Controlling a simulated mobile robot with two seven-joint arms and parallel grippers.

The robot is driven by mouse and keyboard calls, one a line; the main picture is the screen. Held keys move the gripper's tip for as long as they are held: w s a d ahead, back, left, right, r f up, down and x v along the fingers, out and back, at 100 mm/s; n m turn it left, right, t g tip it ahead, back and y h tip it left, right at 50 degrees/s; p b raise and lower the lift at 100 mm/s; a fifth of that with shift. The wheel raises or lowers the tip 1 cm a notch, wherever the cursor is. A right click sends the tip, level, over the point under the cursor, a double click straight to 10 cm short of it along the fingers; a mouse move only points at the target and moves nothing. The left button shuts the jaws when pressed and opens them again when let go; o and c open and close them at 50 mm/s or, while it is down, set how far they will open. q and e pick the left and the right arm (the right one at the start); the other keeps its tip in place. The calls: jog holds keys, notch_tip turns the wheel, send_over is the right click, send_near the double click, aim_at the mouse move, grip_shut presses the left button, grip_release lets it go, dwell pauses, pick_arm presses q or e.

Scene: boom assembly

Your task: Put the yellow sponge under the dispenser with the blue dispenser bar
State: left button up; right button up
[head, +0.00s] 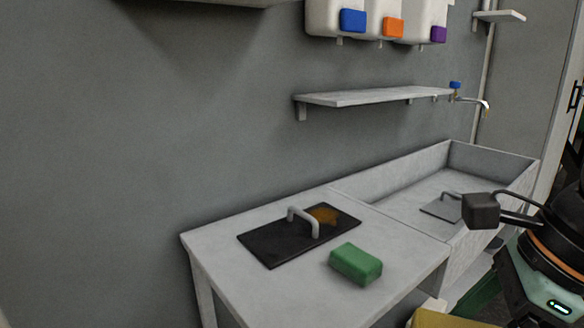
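A white dispenser on the wall at the top has a blue dispenser bar (352,20). No sponge stands below it on the shelf (375,96). A yellow surface (430,319) is cut off by the bottom edge, and I cannot tell whether it is the sponge. A green sponge (355,264) lies on the grey counter, beside a black board. My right arm comes in at the right; its gripper end, with a dark block (481,211) at its tip, is over the sink's near side. Whether its fingers are open is unclear. My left gripper is out of view.
Dispensers with an orange bar (392,28) and a purple bar (438,34) adjoin the blue one. The black board (270,246) has a handle and a brown stain. A sink (400,192) and tap (472,101) are farther right. The shelf top is clear.

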aim_at(449, 319)
jog(key=w+d+f+n+g+h, duration=0.1)
jog(key=w+f+n+g+h, duration=0.15)
jog(key=w+f+n, duration=0.5)
jog(key=w+d+f+n+g+h, duration=0.15)
jog(key=f+n+g, duration=0.25)
jog(key=f+n, duration=0.8)
jog(key=s+r+n+p, duration=0.1)
jog(key=r+p, duration=0.4)
jog(key=s+r+n+p, duration=0.1)
jog(key=r+p, duration=0.5)
jog(key=s+r+n+p, duration=0.1)
jog(key=r+p, duration=0.4)
jog(key=shift+s+a+r+p, duration=0.2)
jog(key=shift+s+r+p, duration=0.05)
jog(key=shift+s+p, duration=0.15)
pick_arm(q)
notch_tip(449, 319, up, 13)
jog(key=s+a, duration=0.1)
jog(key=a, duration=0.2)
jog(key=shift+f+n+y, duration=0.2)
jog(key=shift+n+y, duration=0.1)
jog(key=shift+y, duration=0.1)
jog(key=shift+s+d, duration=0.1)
pick_arm(e)
jog(key=shift+a, duration=0.1)
jog(key=shift+w, duration=0.1)
